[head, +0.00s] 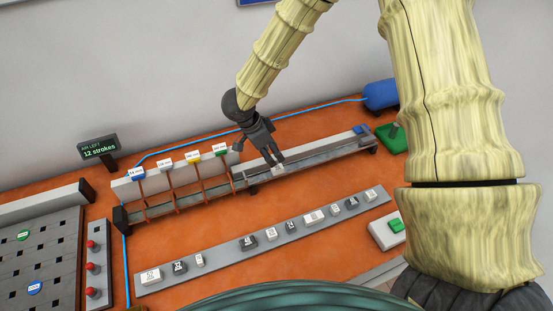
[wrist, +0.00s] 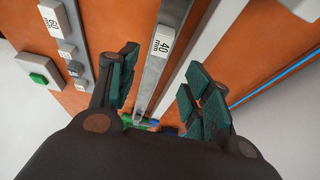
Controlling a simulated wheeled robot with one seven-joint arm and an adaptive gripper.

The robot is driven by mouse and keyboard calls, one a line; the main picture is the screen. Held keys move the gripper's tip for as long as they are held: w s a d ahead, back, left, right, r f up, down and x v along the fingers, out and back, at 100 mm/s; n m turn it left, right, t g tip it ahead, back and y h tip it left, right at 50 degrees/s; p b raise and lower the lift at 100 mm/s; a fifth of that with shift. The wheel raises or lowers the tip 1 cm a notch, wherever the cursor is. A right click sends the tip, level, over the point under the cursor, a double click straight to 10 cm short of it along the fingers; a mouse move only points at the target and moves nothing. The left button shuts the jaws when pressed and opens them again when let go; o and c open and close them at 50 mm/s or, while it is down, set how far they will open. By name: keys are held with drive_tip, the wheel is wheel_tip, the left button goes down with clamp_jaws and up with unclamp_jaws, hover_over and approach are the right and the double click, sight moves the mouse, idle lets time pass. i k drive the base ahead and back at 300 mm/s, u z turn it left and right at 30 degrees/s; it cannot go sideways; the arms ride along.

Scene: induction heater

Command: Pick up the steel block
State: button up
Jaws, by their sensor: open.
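A small block labelled 40 mm (wrist: 164,42) lies on the grey metal rail (wrist: 150,90) in the wrist view. It has a white label on top, and its material is hard to tell. In the head view the block (head: 278,169) shows at the fingertips of my gripper (head: 274,160), partly hidden. My gripper is open, and in the wrist view its dark green pads (wrist: 162,85) stand either side of the rail. The block appears ahead of the pads, not gripped.
A grey strip (head: 215,258) carries several small labelled blocks in front of the rail. Left on the rail are gates with coloured tags (head: 193,157). A blue cylinder (head: 380,94), a green button (head: 397,225), red knobs (head: 92,267) and a perforated plate (head: 55,258) stand around.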

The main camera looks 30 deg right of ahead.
sight(290, 226)
drive_tip(key=k, duration=1.5)
